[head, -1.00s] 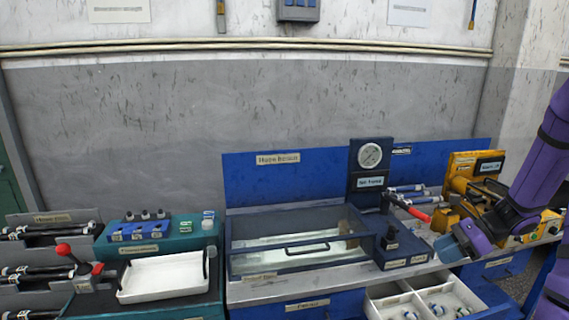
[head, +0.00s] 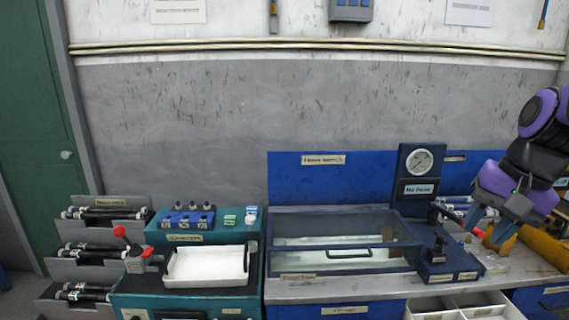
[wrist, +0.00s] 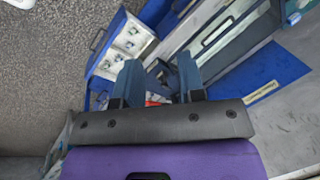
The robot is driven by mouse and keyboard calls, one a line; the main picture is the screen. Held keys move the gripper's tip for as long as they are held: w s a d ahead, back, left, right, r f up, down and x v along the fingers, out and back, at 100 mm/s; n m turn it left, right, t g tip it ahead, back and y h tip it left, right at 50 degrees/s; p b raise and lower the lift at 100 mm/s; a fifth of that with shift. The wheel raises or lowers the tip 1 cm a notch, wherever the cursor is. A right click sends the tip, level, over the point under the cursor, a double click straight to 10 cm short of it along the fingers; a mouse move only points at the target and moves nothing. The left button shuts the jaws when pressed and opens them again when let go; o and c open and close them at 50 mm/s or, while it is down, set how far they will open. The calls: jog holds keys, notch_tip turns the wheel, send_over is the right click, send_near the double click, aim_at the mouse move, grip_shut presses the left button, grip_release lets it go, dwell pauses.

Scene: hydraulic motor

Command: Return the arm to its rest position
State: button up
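My gripper (head: 488,225) hangs at the right of the head view, fingers pointing down over the right end of the bench. In the wrist view its two blue fingers (wrist: 160,75) stand apart with nothing visible held between them. My purple and black arm is folded above it at the right edge. The gripper hides part of the bench fittings behind it.
The blue hose bench (head: 290,180) has a clear-lidded box, a gauge (head: 419,162) and a display (head: 418,189) reading "No hose". An open drawer (head: 465,308) juts out below. A white tray (head: 207,266) and hose racks (head: 100,214) stand left.

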jog(key=s+a+r+n+t+h, duration=0.2)
jog(key=s+a+r+n+t, duration=0.1)
jog(key=s+r+n, duration=0.2)
jog(key=s+n, duration=0.2)
jog(key=s, duration=0.1)
